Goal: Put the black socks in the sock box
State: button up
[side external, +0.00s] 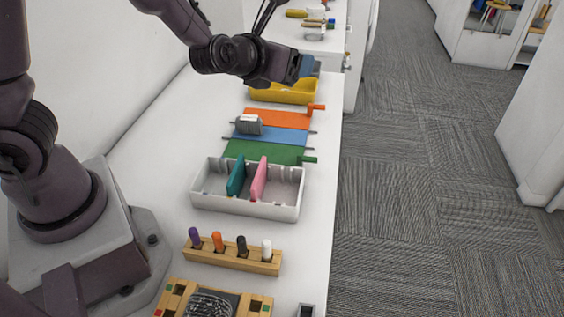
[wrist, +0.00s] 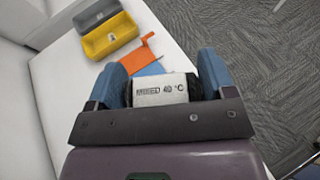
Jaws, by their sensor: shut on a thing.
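My gripper (wrist: 162,82) has blue fingers closed on the two sides of a dark bundle, the black socks (wrist: 193,88). A white paper band (wrist: 160,90) printed "40 °C" wraps the bundle. In the side view my gripper (side external: 296,68) is raised above the table at the top; the bundle cannot be made out there. A white open box (side external: 212,197) with a teal divider (side external: 236,176) and a pink divider (side external: 259,179) stands mid-table, apart from my gripper. It looks like the sock box, though no label shows.
A grey bundle (side external: 249,125) with a pale band lies on the orange, blue and green strips (side external: 262,152). A yellow bin (side external: 283,95) stands behind them. A wooden rack with several coloured pegs (side external: 230,255) is in front of the box. The table's right edge drops to carpet.

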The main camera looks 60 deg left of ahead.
jog(key=r, duration=0.2)
jog(key=d+r, duration=0.1)
jog(key=r, duration=0.1)
jog(key=s+a+f+n+g+y, duration=0.1)
jog(key=a+f, duration=0.3)
jog(key=f, duration=0.4)
jog(key=s+a+f+n+g+y, duration=0.1)
jog(key=s+a+f+n+y, duration=0.1)
jog(key=a+f, duration=0.3)
notch_tip(320, 180, down, 3)
jog(key=shift+s+r+n+g+y, duration=0.1)
jog(key=shift+s+n+g+y, duration=0.25)
jog(key=shift+n+y, duration=0.5)
jog(key=shift+w+a, duration=0.1)
jog(key=shift+w, duration=0.05)
